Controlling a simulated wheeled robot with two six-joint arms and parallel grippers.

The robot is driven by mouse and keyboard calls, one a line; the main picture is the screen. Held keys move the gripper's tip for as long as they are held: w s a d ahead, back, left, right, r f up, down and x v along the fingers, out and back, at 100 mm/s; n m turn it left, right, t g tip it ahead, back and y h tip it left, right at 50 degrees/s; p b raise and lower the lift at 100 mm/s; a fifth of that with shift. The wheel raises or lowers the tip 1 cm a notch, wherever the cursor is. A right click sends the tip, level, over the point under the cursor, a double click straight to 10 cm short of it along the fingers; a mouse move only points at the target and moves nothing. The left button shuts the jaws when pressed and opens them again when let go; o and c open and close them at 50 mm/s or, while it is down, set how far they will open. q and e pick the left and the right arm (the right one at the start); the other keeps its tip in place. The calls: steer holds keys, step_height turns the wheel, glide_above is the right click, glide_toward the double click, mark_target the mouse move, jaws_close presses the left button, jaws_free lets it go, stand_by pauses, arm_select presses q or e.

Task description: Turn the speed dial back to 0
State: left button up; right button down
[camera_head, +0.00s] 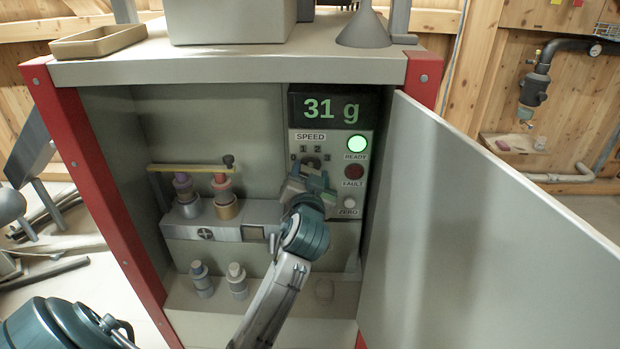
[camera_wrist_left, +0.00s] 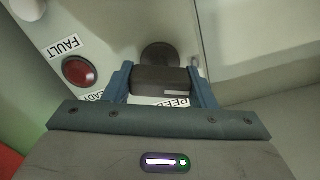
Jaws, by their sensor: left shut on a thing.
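The speed dial (camera_head: 312,162) is a dark knob on the grey control panel, below the SPEED label (camera_head: 311,136) and the numerals 0 to 3. My left gripper (camera_head: 308,184) reaches it from below and covers much of it. In the wrist view, the left gripper's blue fingers (camera_wrist_left: 163,84) are closed on both sides of a dark block, the dial's grip (camera_wrist_left: 162,79). A round dark disc (camera_wrist_left: 160,55) shows just beyond it. Which numeral the dial points to cannot be told. My right gripper is not in view.
The display (camera_head: 332,108) reads 31 g. The green READY lamp (camera_head: 357,143) is lit; the red FAULT lamp (camera_head: 354,171) looks dark. A white ZERO button (camera_head: 349,202) sits below. An open door (camera_head: 480,210) stands at the right; capped fittings (camera_head: 224,205) stand at the left.

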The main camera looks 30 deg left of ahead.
arm_select(q)
steer(key=shift+f, duration=0.1)
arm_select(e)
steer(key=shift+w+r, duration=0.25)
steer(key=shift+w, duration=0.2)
arm_select(q)
steer(key=o, duration=1)
steer(key=shift+d, duration=0.1)
steer(key=shift+s+d, duration=0.15)
steer(key=shift+s, duration=0.15)
steer(key=b+v, duration=0.1)
steer(key=v, duration=0.9)
steer(key=shift+b, duration=0.4)
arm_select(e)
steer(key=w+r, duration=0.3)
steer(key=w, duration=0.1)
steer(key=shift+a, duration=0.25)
